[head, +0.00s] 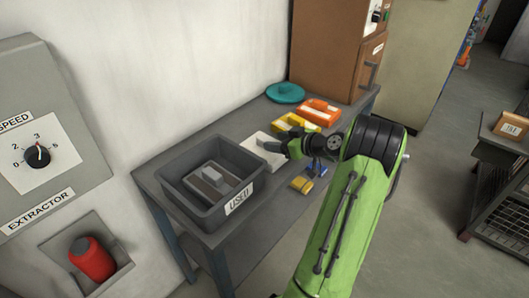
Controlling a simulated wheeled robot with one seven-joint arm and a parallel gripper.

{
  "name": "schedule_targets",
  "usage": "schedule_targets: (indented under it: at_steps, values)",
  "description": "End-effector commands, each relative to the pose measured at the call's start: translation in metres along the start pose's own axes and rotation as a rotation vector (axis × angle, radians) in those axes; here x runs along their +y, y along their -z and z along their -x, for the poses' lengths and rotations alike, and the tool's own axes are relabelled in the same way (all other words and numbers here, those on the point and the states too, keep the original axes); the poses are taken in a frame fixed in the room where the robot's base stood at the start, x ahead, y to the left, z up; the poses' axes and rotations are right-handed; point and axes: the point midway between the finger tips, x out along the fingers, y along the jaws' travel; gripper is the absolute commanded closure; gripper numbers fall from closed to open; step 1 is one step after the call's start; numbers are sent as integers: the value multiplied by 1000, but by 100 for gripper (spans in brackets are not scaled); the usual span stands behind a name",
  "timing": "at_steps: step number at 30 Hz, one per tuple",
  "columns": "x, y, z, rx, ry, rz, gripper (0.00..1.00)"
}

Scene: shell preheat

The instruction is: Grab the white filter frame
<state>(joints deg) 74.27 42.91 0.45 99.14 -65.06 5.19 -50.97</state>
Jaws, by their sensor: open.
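A flat white filter frame (262,152) lies on the grey bench, just right of the dark bin. The arm's end partly covers its right side. My gripper (276,148) is open, with its fingertips at or above the frame's right part. I cannot tell whether they touch it. Nothing is seen held between the fingers.
A dark bin (249,194) labelled USED holds a grey block-like piece (210,178). A yellow frame (292,122), an orange frame (320,110) and a teal disc (285,92) lie behind. A yellow-and-blue item (309,180) lies near the front edge.

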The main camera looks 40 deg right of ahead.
Motion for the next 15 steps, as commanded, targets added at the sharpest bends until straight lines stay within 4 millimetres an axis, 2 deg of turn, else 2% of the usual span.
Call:
schedule_targets:
  at_steps: [5,11,15]
  values:
    - [0,-1,-17,0,2,0,40]
    - [0,-2,-54,0,3,1,40]
    - [1,-2,-59,-1,-1,-2,40]
